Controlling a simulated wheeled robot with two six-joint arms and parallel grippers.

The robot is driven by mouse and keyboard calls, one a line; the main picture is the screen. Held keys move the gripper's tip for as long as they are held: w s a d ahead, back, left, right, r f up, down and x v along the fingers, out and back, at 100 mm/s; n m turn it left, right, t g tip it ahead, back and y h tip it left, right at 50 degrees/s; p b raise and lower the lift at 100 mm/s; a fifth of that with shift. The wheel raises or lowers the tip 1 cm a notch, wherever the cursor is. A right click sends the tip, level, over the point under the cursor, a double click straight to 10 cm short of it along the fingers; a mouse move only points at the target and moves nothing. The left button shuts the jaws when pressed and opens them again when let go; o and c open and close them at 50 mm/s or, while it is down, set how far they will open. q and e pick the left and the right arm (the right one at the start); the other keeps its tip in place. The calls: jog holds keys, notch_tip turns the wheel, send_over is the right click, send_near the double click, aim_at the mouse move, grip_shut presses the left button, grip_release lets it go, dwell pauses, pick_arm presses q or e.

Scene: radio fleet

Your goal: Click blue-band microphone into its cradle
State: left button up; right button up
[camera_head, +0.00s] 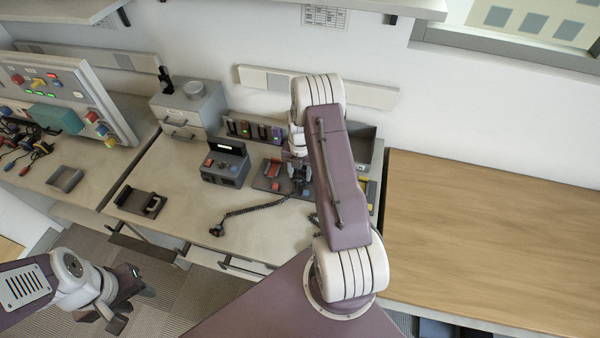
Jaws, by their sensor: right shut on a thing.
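My right arm reaches over the bench, and its gripper (299,178) is shut on a small dark thing beside the rack of red-topped pieces. The arm hides most of it. I take it for the blue-band microphone, but the band is too small to make out surely. A black coiled cord (255,209) runs from there to a small dark plug-like end (217,230) on the bench. The dark rack (268,184) with red pieces stands just left of the gripper. I cannot tell which cradle is the microphone's. My left gripper (132,308) is open and empty, low over the floor.
A grey radio box (225,165) stands left of the rack. Behind are several upright coloured-band units (255,130) and a grey drawer cabinet (190,112). A black holder (140,202) lies at the bench's left. The wooden top (490,230) at right is clear.

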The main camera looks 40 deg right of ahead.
aim_at(300, 173)
jog(key=shift+f+b, duration=0.35)
jog(key=shift+f, duration=0.2)
jog(key=o, duration=1.3)
jog(key=shift+o, duration=0.2)
notch_tip(300, 173, up, 9)
jog(key=shift+r+b, duration=0.1)
jog(key=shift+b, duration=0.35)
